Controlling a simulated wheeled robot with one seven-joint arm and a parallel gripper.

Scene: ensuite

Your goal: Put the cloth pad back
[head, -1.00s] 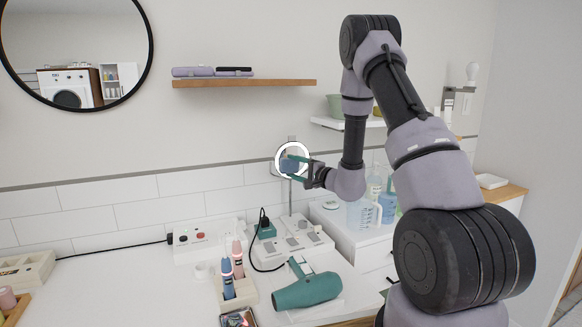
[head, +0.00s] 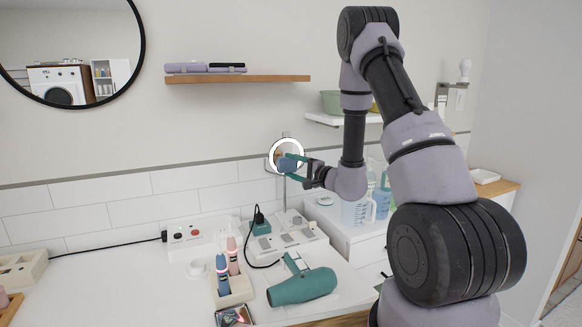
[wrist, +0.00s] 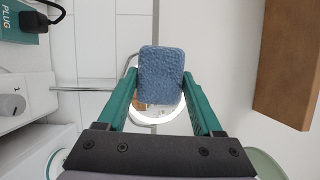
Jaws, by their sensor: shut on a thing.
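The blue cloth pad (wrist: 161,75) is held between the two teal fingers of my gripper (wrist: 160,95) in the wrist view. My gripper is shut on it, and the pad is in the air. In the head view the pad (head: 287,164) shows in front of the lit round mirror (head: 286,141), with my gripper (head: 296,164) reaching in from the right. The pad covers part of the mirror. I cannot tell whether the pad touches it.
A teal hair dryer (head: 302,287) lies on the white counter below. A wooden shelf (head: 238,79) is on the wall above.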

